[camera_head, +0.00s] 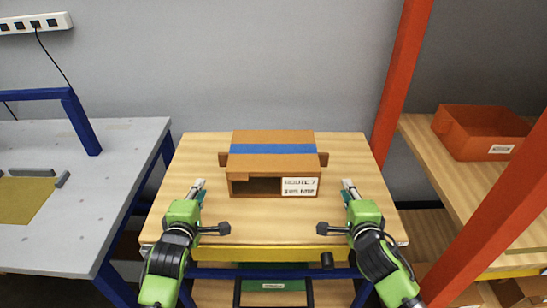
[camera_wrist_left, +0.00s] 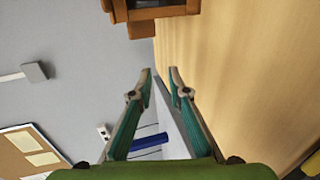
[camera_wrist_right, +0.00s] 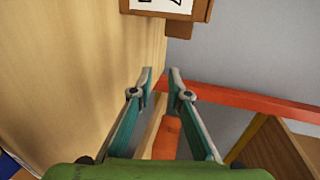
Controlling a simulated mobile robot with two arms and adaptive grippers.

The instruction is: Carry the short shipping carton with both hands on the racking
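The short shipping carton (camera_head: 262,162) is brown with a blue tape strip on top, a dark opening in front and a white label. It stands on the wooden deck (camera_head: 212,150) with a yellow front beam, and a small tab sticks out on each side. My left gripper (camera_head: 200,183) is open and empty, left of the carton and apart from it. My right gripper (camera_head: 347,183) is open and empty, right of the carton and apart from it. Part of the carton shows at the top of the left wrist view (camera_wrist_left: 165,9) and right wrist view (camera_wrist_right: 170,8).
Orange uprights (camera_head: 405,62) stand at the right, with a wooden shelf (camera_head: 424,137) holding an orange bin (camera_head: 477,134). A grey table (camera_head: 57,242) stands at the left. A green bin (camera_head: 272,286) shows under the deck. The deck around the carton is clear.

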